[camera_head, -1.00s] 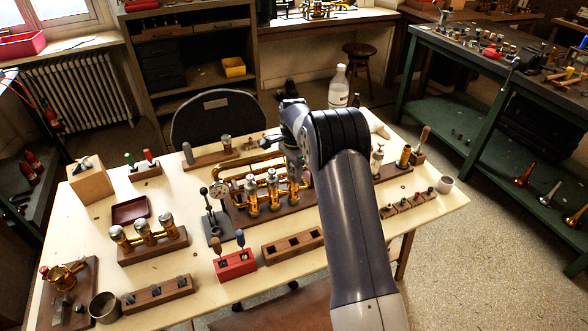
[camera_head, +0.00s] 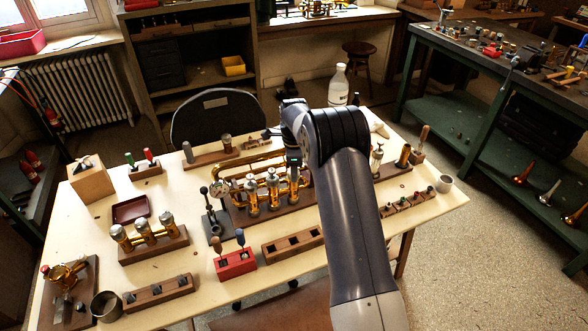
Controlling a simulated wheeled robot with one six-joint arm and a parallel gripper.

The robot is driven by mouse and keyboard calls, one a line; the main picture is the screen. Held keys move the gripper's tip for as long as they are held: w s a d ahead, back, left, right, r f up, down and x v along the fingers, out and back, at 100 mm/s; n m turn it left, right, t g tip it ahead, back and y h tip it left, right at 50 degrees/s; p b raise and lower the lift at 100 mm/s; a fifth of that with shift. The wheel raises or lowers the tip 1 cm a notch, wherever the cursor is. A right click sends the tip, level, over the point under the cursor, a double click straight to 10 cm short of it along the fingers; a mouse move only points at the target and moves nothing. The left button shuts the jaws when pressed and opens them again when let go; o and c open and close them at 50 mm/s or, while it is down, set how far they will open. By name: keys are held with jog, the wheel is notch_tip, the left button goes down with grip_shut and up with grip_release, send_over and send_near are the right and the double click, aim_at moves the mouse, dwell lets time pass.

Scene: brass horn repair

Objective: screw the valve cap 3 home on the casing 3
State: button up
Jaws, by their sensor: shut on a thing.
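The brass horn (camera_head: 240,172) lies on a wooden base on the table, with three upright valve casings in a row. The left casing (camera_head: 252,200) and the middle casing (camera_head: 273,192) have silver tops. Casing 3 (camera_head: 294,186) is the right one, beside my dark arm. My gripper (camera_head: 293,163) points down over casing 3 and is shut on the valve cap 3 at its top. The cap is mostly hidden by the gripper, so I cannot tell how it sits on the thread.
A press with a dial gauge (camera_head: 216,200) stands just left of the horn. A red tool block (camera_head: 236,264) and an empty wooden rack (camera_head: 292,245) are in front. Another valve block (camera_head: 153,247) is at left. A bottle (camera_head: 338,86) stands behind.

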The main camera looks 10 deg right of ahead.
dwell(0.3)
jog(key=m, duration=0.5)
dwell(0.4)
jog(key=m, duration=0.5)
jog(key=o, duration=1.1)
jog(key=shift+o, duration=0.2)
